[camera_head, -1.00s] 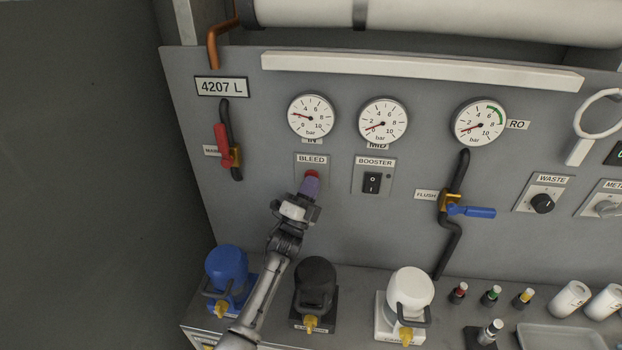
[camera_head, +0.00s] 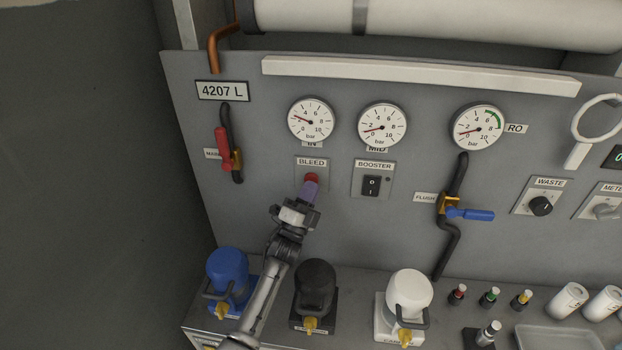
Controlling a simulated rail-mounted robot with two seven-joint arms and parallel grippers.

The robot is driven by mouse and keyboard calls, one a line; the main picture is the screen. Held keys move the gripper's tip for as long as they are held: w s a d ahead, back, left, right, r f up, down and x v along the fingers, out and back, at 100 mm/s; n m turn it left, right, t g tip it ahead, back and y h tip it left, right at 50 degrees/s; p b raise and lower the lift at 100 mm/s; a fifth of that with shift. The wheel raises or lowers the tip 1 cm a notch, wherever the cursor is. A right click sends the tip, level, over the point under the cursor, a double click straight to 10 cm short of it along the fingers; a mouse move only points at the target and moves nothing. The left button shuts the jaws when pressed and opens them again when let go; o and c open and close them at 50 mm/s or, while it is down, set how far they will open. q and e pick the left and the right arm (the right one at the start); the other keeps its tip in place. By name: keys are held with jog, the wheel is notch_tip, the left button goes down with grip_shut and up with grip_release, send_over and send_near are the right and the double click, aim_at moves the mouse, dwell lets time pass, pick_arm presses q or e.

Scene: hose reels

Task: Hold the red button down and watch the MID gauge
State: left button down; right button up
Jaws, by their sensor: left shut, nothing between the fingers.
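The red button (camera_head: 312,179) sits on the plate labelled BLEED on the grey panel. My left gripper (camera_head: 309,188) is shut and empty, with its tip at the button's lower part. The tip covers part of the button, and I cannot tell whether the button is pressed in. The MID gauge (camera_head: 382,128) is a round white dial, the middle one of three. Its red needle points to the lower left, between 0 and 2 bar. Its MID label (camera_head: 377,149) is partly covered by the dial. My right gripper is not in view.
The IN gauge (camera_head: 311,122) and RO gauge (camera_head: 477,127) flank the MID gauge. A BOOSTER switch (camera_head: 371,185) is right of the button. A red-handled valve (camera_head: 223,148) is left. Blue (camera_head: 227,277), black (camera_head: 316,287) and white (camera_head: 408,296) canisters stand below on the counter.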

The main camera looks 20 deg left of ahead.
pick_arm(q)
jog(key=shift+s+d, duration=0.1)
jog(key=shift+s, duration=0.35)
jog(key=s+p, duration=0.3)
jog(key=s+d+p, duration=0.1)
jog(key=s, duration=0.1)
dwell(0.4)
dwell(0.4)
